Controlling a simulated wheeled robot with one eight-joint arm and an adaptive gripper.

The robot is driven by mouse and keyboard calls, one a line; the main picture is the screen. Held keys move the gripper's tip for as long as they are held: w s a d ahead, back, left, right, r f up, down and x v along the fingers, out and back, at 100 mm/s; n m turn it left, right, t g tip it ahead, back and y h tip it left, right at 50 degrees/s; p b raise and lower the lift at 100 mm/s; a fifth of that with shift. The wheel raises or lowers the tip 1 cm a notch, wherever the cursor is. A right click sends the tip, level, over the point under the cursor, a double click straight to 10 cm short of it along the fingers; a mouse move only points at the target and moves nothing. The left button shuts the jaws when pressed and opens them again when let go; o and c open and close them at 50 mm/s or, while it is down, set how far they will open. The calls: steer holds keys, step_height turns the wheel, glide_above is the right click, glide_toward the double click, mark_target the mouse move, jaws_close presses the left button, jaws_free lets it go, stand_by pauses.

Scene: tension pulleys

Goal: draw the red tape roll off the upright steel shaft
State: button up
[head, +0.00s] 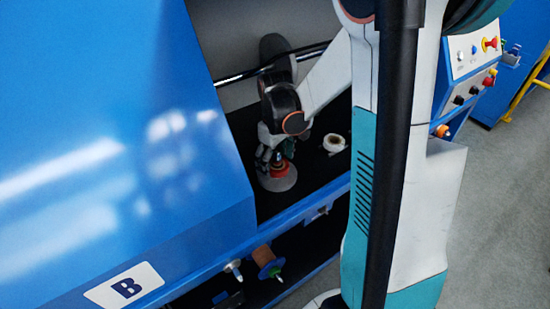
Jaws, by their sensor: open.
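The red tape roll (281,170) sits low on a round grey base (289,183) on the dark shelf, in the middle of the head view. My gripper (271,160) is open and points down right over the roll. Its fingers hide part of the roll and most of the upright steel shaft. I cannot tell whether the fingers touch the roll.
A white roll (334,143) stands on the shelf to the right. A steel bar (232,80) runs across behind my wrist. A large blue panel (110,120) closes off the left. A blue front rail (270,231) edges the shelf.

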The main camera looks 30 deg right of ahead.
steer(key=c, duration=1.2)
steer(key=shift+r+p, duration=1.25)
steer(key=shift+r, duration=0.65)
stand_by(0.3)
steer(key=shift+r+p, duration=1.15)
steer(key=shift+r, duration=0.5)
steer(key=shift+r+p, duration=0.75)
steer(key=shift+r, duration=0.25)
